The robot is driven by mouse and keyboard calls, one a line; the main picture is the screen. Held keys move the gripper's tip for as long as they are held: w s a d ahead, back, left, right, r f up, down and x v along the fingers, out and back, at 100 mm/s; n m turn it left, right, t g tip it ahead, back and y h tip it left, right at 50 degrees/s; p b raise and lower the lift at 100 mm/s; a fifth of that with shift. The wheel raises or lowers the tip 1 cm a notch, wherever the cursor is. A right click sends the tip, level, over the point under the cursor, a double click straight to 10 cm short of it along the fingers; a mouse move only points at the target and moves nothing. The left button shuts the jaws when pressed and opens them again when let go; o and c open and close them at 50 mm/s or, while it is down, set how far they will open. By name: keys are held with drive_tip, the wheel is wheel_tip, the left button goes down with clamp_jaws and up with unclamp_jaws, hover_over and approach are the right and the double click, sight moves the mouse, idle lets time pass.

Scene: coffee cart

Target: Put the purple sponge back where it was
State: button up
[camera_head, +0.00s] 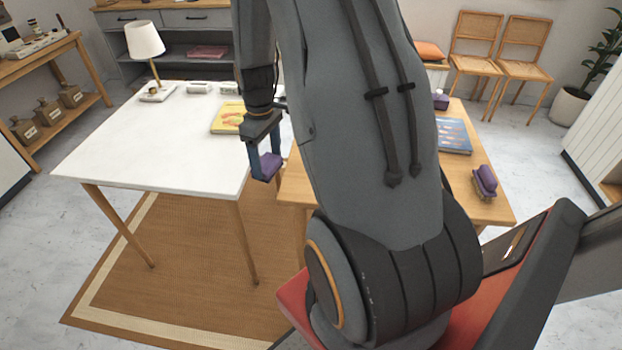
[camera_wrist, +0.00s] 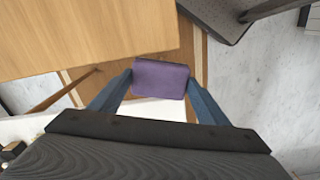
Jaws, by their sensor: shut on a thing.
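The purple sponge (camera_head: 270,165) is held between the blue fingers of my gripper (camera_head: 264,163), near the right edge of the white table in the head view. My gripper is shut on it. In the wrist view the sponge (camera_wrist: 161,79) sits between the two fingertips of my gripper (camera_wrist: 160,85), with the rug and a strip of white below it. It appears to hang in the air by the gap between the white table and the wooden table. The place where the sponge was before cannot be told from these frames.
The white table (camera_head: 130,135) holds a lamp (camera_head: 146,45), small white items and a yellow book (camera_head: 228,117). The wooden table (camera_head: 480,205) holds a blue book (camera_head: 454,136) and a purple object (camera_head: 485,182). My arm hides much of the wooden table.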

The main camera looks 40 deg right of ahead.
drive_tip(key=s+d+r+n+b, duration=0.1)
drive_tip(key=s+d+r+n, duration=0.1)
drive_tip(key=d, duration=0.4)
drive_tip(key=s+d+r+n, duration=0.1)
drive_tip(key=s+d+r, duration=0.15)
drive_tip(key=d, duration=0.35)
drive_tip(key=shift+n, duration=0.3)
drive_tip(key=shift+a+f+p, duration=0.1)
drive_tip(key=shift+f+p, duration=0.75)
drive_tip(key=shift+f, duration=4.45)
drive_tip(key=shift+f, duration=0.15)
drive_tip(key=o, duration=1)
wheel_tip(320, 180, up, 12)
drive_tip(key=f+b, duration=0.1)
drive_tip(key=b, duration=0.1)
drive_tip(key=s+a+r+m, duration=0.1)
drive_tip(key=s+a+m, duration=0.1)
drive_tip(key=a, duration=0.7)
drive_tip(key=s+a+r+m, duration=0.2)
drive_tip(key=s+a+m, duration=0.1)
drive_tip(key=a, duration=0.7)
drive_tip(key=s+a+r+m, duration=0.1)
drive_tip(key=s+a+m, duration=0.2)
drive_tip(key=a, duration=0.6)
drive_tip(key=shift+s+a+r+t, duration=0.25)
drive_tip(key=shift+s+t, duration=0.15)
drive_tip(key=shift+s, duration=0.3)
